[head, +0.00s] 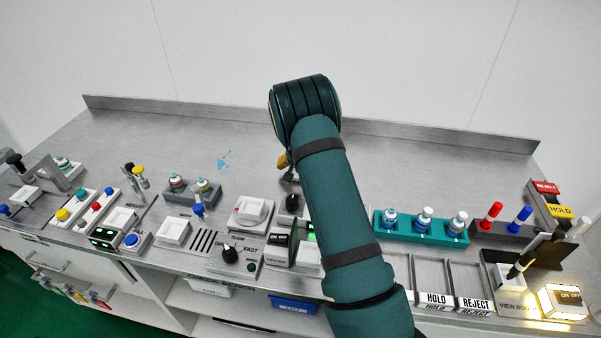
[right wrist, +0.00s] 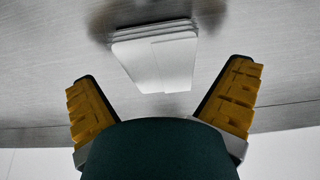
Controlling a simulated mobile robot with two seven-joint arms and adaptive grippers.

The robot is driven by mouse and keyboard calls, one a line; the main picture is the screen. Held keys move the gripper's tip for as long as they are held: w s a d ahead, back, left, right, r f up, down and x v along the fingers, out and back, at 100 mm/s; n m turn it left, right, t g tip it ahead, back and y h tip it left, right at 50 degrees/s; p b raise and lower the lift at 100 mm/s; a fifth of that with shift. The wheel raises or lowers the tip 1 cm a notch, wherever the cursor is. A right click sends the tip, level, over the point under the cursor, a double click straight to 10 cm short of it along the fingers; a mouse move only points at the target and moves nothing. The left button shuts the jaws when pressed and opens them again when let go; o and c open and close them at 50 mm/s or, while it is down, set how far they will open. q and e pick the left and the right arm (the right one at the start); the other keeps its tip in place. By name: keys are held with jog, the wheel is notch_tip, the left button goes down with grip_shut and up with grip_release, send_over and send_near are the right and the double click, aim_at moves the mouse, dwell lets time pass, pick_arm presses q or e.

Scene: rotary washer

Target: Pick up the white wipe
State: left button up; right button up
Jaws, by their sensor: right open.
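A small stack of flat white wipes (right wrist: 158,60) lies on the grey metal surface in the right wrist view, with its layers showing at the far edge. My right gripper (right wrist: 162,74) is open, its two yellow-padded fingers on either side of the stack with gaps between. No wipe is held. In the head view my right gripper (head: 286,170) points down at the bench, mostly hidden behind my dark green arm, and I cannot make out the wipes there. My left gripper is not in view.
The bench (head: 190,125) is clear toward the back, with a blue splash (head: 224,160) on it. A dial-and-button panel (head: 240,254) stands at the front middle. A teal vial rack (head: 420,226) is right of my arm. A raised ledge (head: 440,142) runs along the back.

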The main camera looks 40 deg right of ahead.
jog(key=shift+w+d+f, duration=0.15)
jog(key=shift+f, duration=0.4)
jog(key=c, duration=0.9)
jog(key=shift+r, duration=0.1)
notch_tip(320, 180, up, 10)
jog(key=shift+p, duration=0.55)
